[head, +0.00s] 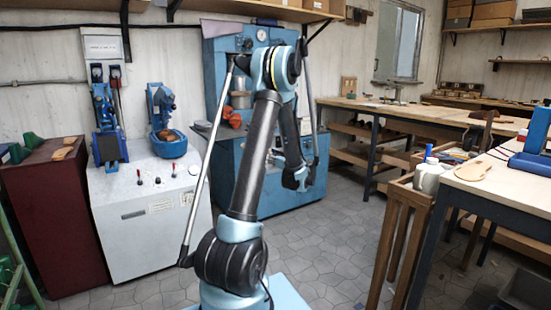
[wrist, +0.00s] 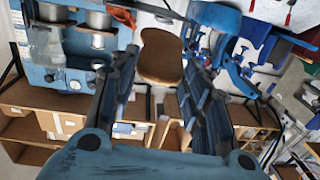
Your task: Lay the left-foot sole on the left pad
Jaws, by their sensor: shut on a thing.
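In the wrist view my gripper (wrist: 157,82) is shut on a brown sole (wrist: 160,58), which sticks out beyond the fingertips. I cannot tell which foot this sole is for. In the head view my gripper (head: 296,178) hangs in front of the tall blue machine, partly hidden by my arm, and the sole cannot be made out there. Two blue machines stand on the white cabinet: a left one (head: 105,122) and a right one (head: 163,120). They also show upside down in the wrist view, apart from the sole. I cannot clearly make out the left pad.
The white cabinet (head: 152,224) has several small levers on top. A dark red cabinet (head: 50,215) at the left bears tan pieces and green forms. Another sole (head: 473,171) lies on the right bench (head: 515,189). A wooden stand (head: 398,225) is beside it. The tiled floor between is clear.

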